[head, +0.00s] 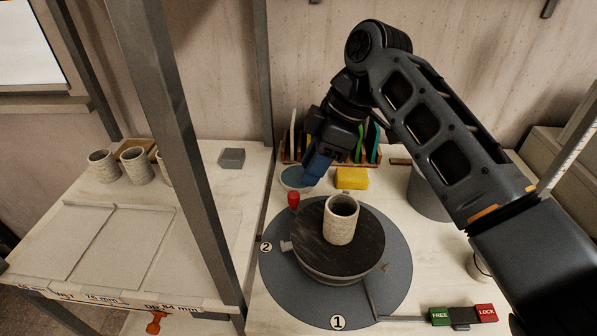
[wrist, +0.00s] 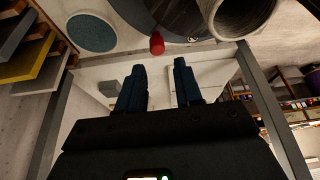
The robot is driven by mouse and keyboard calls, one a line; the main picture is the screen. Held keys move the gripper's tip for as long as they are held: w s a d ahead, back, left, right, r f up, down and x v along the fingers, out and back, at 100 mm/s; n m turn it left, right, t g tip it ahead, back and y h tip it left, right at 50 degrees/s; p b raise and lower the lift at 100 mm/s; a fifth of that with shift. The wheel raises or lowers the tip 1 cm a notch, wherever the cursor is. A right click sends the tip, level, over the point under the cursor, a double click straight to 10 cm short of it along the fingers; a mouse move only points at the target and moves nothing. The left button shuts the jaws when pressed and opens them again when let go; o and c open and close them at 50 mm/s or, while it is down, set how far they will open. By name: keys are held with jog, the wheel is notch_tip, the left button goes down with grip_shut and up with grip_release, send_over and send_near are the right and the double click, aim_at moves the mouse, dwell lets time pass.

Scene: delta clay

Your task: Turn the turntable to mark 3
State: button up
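The turntable (head: 310,255) is a dark round disc on a wider blue-grey base plate (head: 390,285). The base shows mark 1 (head: 338,322) at the front and mark 2 (head: 266,247) at the left; I cannot see mark 3. A red knob (head: 293,198) stands at the disc's back left edge. A speckled clay cup (head: 341,218) stands upright on the disc. My gripper (head: 316,178) is above and behind the knob, pointing down. In the wrist view its fingers (wrist: 157,66) are apart and empty, with the red knob (wrist: 157,43) just beyond their tips.
A green FREE and red LOCK slider (head: 461,317) sits at the front right; its setting is unclear. A yellow sponge (head: 351,178), a round blue-topped dish (head: 297,178) and a tool rack (head: 288,156) are behind. A grey post (head: 185,150) stands left. Several cups (head: 137,164) stand on the left table.

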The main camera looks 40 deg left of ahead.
aim_at(295, 194)
jog(key=shift+p+x, duration=0.55)
jog(key=shift+x, duration=3.4)
jog(key=shift+w+a, duration=0.15)
grip_shut()
